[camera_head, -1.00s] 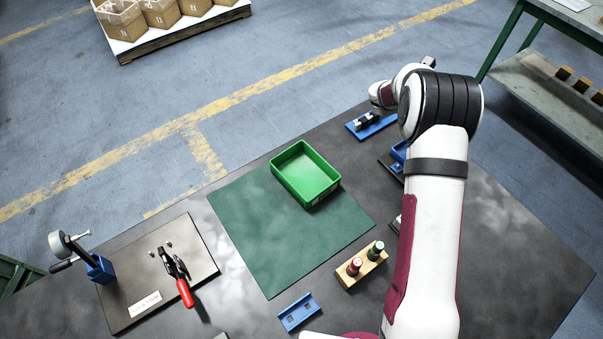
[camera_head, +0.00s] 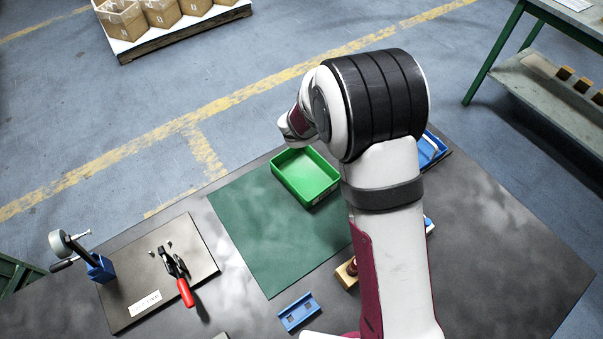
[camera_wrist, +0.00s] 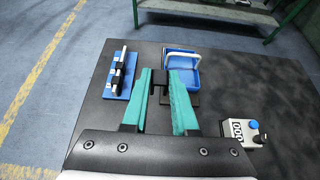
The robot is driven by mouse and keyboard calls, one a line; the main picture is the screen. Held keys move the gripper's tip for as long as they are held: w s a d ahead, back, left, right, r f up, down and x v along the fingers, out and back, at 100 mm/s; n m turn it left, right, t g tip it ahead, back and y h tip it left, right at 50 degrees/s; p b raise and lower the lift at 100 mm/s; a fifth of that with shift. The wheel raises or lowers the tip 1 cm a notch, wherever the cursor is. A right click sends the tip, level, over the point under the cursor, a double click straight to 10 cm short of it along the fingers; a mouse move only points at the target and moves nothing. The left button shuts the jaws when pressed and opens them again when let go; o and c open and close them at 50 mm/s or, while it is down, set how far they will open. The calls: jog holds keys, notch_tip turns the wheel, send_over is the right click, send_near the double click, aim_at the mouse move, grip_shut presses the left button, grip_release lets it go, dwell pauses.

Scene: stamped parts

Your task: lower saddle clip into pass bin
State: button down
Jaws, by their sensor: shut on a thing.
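The green bin (camera_head: 304,174), which I take for the pass bin, stands on the green mat at the middle of the table. Its visible inside looks empty. In the wrist view my gripper (camera_wrist: 162,74) has two green fingers shut on a small dark part (camera_wrist: 160,82), which I take for the saddle clip. The fingers hide much of it and its exact shape is unclear. The bin is not seen in the wrist view.
A blue tray (camera_wrist: 182,63) and a blue rack (camera_wrist: 115,85) with dark and white parts lie beyond the fingers. A button box (camera_wrist: 241,130) stands to the right. A red-handled clamp (camera_head: 178,277) and a blue block (camera_head: 299,312) are apart from the bin. The green mat (camera_head: 270,240) is mostly clear.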

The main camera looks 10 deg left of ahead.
jog(key=s+a+f, duration=0.5)
jog(key=s+a, duration=0.5)
jog(key=a, duration=0.2)
jog(key=shift+f, duration=0.2)
jog(key=shift+s, duration=0.1)
jog(key=shift+w+d, duration=0.55)
jog(key=shift+w, duration=0.05)
jog(key=shift+f, duration=1.65)
jog(key=shift+f, duration=0.1)
